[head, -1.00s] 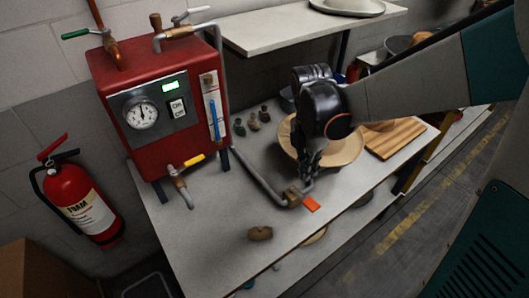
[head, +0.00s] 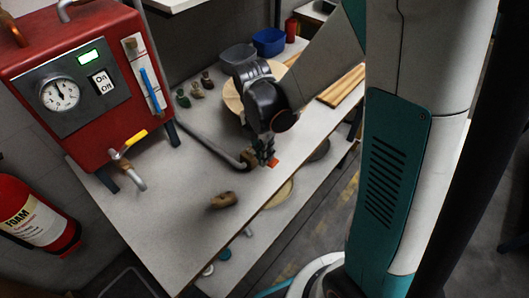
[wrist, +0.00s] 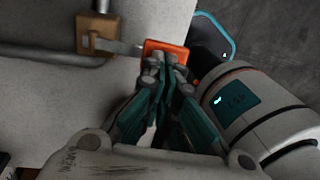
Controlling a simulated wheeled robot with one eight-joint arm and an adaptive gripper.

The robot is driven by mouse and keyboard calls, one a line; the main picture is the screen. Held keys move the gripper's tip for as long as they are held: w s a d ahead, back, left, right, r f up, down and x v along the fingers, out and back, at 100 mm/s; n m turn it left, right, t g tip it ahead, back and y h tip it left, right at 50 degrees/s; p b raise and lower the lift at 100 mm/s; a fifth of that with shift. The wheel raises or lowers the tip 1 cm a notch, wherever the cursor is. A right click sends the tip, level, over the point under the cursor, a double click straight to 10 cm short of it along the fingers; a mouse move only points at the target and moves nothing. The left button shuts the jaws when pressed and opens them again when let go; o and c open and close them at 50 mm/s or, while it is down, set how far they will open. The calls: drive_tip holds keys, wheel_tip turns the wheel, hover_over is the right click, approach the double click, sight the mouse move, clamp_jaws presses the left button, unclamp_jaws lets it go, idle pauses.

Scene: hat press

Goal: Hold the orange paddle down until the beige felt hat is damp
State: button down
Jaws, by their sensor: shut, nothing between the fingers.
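The orange paddle (head: 275,162) sits on the end of a brass valve at the table's front edge. In the wrist view the paddle (wrist: 158,46) is joined to a brass block by a grey lever. My gripper (head: 268,158) is shut and empty. Its fingertips (wrist: 168,60) overlap the paddle's near part in the wrist view; I cannot tell whether they press it down. The beige felt hat (head: 232,99) lies behind my gripper, which hides much of it. I cannot tell whether it is damp.
The red boiler (head: 75,60) with gauge and switch stands left, and a grey pipe (head: 205,140) runs from it to the valve. A brown lump (head: 224,200) lies on the table front. A blue bin (head: 268,42) and a wooden board (head: 343,84) are behind.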

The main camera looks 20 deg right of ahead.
drive_tip(key=shift+f, duration=0.1)
drive_tip(key=shift+s+d+f+t+y+b, duration=0.15)
drive_tip(key=shift+s+f+t+y+b, duration=0.1)
drive_tip(key=shift+f+t+b, duration=0.25)
drive_tip(key=shift+s+d+f+t+y+b, duration=0.1)
drive_tip(key=shift+s+f+t+y+b, duration=0.15)
drive_tip(key=shift+t, duration=0.35)
drive_tip(key=shift+s+f+b, duration=0.1)
drive_tip(key=shift+f+b, duration=0.2)
drive_tip(key=shift+f, duration=0.15)
drive_tip(key=shift+r, duration=0.1)
idle(6.2)
